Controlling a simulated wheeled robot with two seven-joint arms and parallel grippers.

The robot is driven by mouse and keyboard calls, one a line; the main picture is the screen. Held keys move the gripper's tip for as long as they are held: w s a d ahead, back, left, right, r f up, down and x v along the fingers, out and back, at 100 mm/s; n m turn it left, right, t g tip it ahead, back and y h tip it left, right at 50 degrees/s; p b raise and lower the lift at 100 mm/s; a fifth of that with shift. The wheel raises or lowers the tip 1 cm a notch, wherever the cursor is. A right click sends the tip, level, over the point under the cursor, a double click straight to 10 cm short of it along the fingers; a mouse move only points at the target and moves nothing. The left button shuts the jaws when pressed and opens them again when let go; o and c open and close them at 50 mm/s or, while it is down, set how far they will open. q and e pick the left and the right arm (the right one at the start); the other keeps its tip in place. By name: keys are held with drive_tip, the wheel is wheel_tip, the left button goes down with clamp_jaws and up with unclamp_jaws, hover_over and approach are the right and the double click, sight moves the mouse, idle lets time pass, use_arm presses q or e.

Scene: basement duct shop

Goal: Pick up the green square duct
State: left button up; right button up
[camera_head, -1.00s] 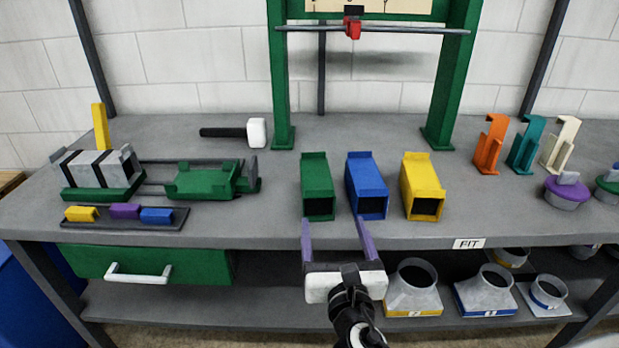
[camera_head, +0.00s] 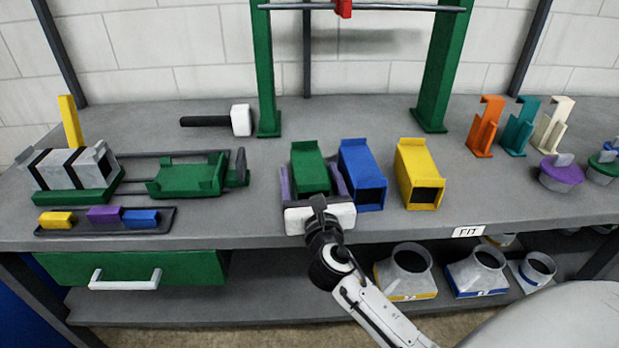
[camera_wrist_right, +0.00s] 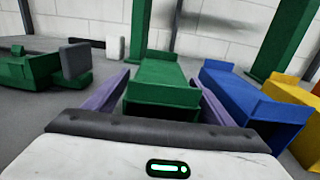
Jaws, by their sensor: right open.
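The green square duct (camera_head: 309,167) lies on the grey workbench, left of the blue duct (camera_head: 362,172). It also shows in the right wrist view (camera_wrist_right: 160,82), between the two purple fingers. My right gripper (camera_head: 314,184) is open, with one finger on each side of the green duct. The right finger sits in the narrow gap between the green and blue ducts. I cannot tell whether either finger touches the green duct. The gripper's white palm hides the duct's front end in the head view. My left gripper is not in view.
A yellow duct (camera_head: 419,174) stands right of the blue one. A green cradle fixture (camera_head: 187,177) and a tray (camera_head: 166,222) of small coloured blocks are to the left. A hammer (camera_head: 240,120) lies behind. The green frame (camera_head: 434,75) rises at the back.

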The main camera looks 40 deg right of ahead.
drive_tip(key=shift+w+d, duration=0.25)
drive_tip(key=shift+w, duration=0.25)
drive_tip(key=c, duration=1.3)
